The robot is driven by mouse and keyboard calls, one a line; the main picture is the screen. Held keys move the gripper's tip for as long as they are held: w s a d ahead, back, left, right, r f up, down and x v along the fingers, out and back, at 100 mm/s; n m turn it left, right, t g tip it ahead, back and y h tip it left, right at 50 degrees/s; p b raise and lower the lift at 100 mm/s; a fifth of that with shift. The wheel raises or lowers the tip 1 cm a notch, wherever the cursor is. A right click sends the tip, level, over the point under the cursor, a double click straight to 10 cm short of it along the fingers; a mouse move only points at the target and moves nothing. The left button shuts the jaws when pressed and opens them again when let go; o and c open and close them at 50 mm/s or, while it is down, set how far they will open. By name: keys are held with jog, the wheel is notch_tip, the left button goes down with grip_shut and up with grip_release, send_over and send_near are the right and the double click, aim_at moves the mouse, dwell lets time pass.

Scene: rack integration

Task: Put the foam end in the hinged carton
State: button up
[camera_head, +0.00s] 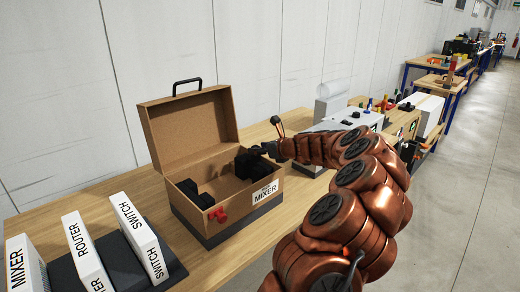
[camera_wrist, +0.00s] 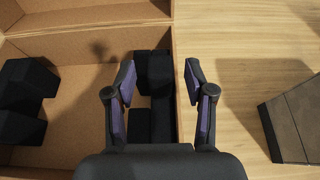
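The hinged carton (camera_head: 172,132) stands on the wooden table with its lid up and a MIXER label on its front; its inside also shows in the wrist view (camera_wrist: 85,105). One black foam end (camera_head: 188,193) sits at the carton's left side, also in the wrist view (camera_wrist: 25,95). A second black foam end (camera_wrist: 153,75) lies inside along the right wall. My gripper (camera_wrist: 160,78) is over the carton's right side, its fingers apart with gaps beside this foam end; the right finger is over the right wall. In the head view my gripper (camera_head: 262,152) partly blends with the dark foam.
White boxes labelled MIXER (camera_head: 22,268), ROUTER (camera_head: 86,252) and SWITCH (camera_head: 142,240) stand on a dark base at the front left. A grey device (camera_head: 345,120) stands right of the carton, with bare tabletop between. A wall runs behind the table.

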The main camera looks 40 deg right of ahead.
dwell(0.3)
jog(key=v, duration=1.2)
dwell(0.5)
